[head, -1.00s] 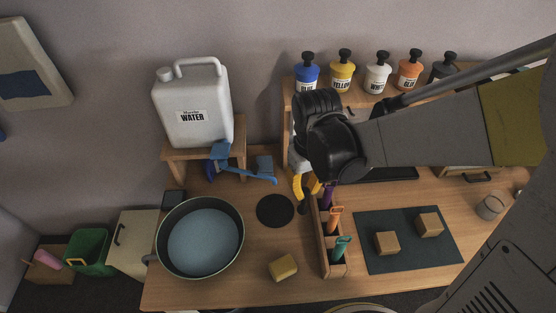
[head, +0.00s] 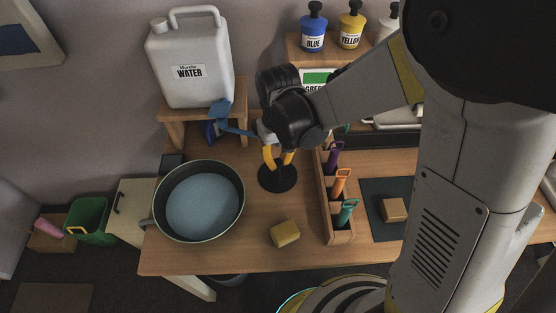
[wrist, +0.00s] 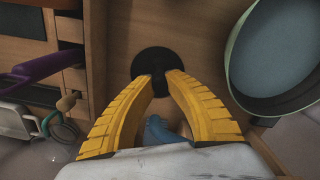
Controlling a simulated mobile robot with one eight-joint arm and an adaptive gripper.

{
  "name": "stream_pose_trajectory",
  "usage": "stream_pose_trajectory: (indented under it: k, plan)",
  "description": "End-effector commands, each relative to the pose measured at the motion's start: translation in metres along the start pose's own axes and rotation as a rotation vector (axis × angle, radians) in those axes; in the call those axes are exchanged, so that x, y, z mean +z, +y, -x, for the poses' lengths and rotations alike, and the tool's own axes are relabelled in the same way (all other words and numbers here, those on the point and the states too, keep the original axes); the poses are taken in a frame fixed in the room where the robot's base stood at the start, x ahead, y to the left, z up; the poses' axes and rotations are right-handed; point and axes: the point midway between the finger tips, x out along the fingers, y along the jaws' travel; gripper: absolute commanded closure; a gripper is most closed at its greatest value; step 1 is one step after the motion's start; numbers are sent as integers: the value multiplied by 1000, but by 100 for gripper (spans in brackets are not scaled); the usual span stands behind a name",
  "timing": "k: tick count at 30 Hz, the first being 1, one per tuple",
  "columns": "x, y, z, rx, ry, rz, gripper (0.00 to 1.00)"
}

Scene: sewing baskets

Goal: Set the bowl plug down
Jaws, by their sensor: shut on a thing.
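My gripper (head: 279,164) has yellow fingers and is directly over a black round disc (head: 277,181) on the table. In the wrist view the fingertips (wrist: 161,80) close on a small dark thing, which I take to be the bowl plug (wrist: 160,87). It blends into the black disc (wrist: 154,58) behind it, so its outline is unclear. I cannot tell whether the plug touches the disc. A dark-rimmed bowl (head: 236,219) with blue-grey content stands to the left of the disc.
A wooden rack (head: 332,216) with coloured-handled tools is close on the right. Bare table lies between bowl and sponge.

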Motion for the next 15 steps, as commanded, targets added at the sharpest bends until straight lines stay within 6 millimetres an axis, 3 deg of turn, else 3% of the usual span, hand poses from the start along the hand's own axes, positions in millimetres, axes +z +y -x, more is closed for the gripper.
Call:
stream_pose_trajectory:
  k: [4, 5, 6, 15]
  plan:
    - [0, 0, -4, 0, 0, 0, 100]
    - [0, 0, -4, 0, 0, 0, 78]
    - [0, 0, -3, 0, 0, 0, 66]
    - [0, 0, -2, 0, 0, 0, 64]
